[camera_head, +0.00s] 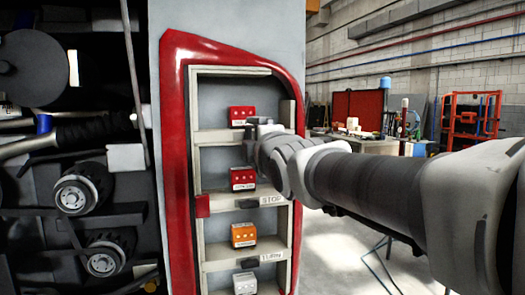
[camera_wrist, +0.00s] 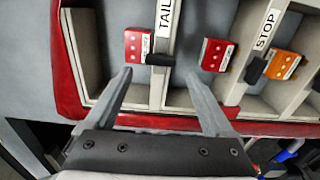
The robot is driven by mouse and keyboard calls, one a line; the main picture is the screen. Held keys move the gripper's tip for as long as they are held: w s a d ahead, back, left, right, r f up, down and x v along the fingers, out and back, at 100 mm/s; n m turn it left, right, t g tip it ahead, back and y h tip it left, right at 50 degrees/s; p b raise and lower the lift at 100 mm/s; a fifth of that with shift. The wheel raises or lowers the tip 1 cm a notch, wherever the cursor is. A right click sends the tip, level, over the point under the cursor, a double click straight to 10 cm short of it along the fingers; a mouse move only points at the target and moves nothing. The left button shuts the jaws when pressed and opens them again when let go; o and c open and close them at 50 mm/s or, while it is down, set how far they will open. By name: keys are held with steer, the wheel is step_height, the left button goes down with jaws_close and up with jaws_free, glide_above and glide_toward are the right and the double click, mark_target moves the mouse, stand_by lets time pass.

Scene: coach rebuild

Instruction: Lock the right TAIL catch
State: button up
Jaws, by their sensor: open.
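In the wrist view a black catch (camera_wrist: 160,59) sits on the pale bar beside the white TAIL label (camera_wrist: 165,15). It lies crosswise and touches the lower part of the red TAIL lamp block (camera_wrist: 133,45), which also shows on the top shelf in the head view (camera_head: 241,114). My gripper (camera_wrist: 158,74) is open and empty, its two fingers on either side of the catch with a gap to each. In the head view my gripper (camera_head: 256,128) is at the bar under the top block and hides the catch and label.
A second red block (camera_wrist: 216,54) has a black catch (camera_wrist: 256,70) by the STOP label. An orange block (camera_wrist: 284,64) is beyond it. A red frame (camera_head: 173,150) surrounds the rack. Dark machinery (camera_head: 75,190) stands left; open floor (camera_head: 335,255) lies right.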

steer(key=v, duration=1.2)
steer(key=shift+s+p, duration=0.25)
steer(key=shift+p, duration=0.15)
steer(key=shift+d, duration=0.15)
steer(key=s+d+f+m+g+h, duration=0.25)
steer(key=d+f+m, duration=0.2)
steer(key=f, duration=0.25)
steer(key=s+d+f+m+g+h, duration=0.1)
steer(key=d+f+m+g+h, duration=0.2)
steer(key=f+m, duration=0.35)
steer(key=s+d+f+m+g, duration=0.4)
steer(key=s+f+m+g, duration=0.3)
steer(key=s+f+m, duration=0.55)
step_height(320, 180, up, 12)
steer(key=n+p, duration=0.2)
steer(key=p, duration=1.1)
steer(key=shift+w+d+f+t, duration=0.2)
steer(key=shift+w+t, duration=0.05)
steer(key=shift+t, duration=0.1)
steer(key=shift+y, duration=0.25)
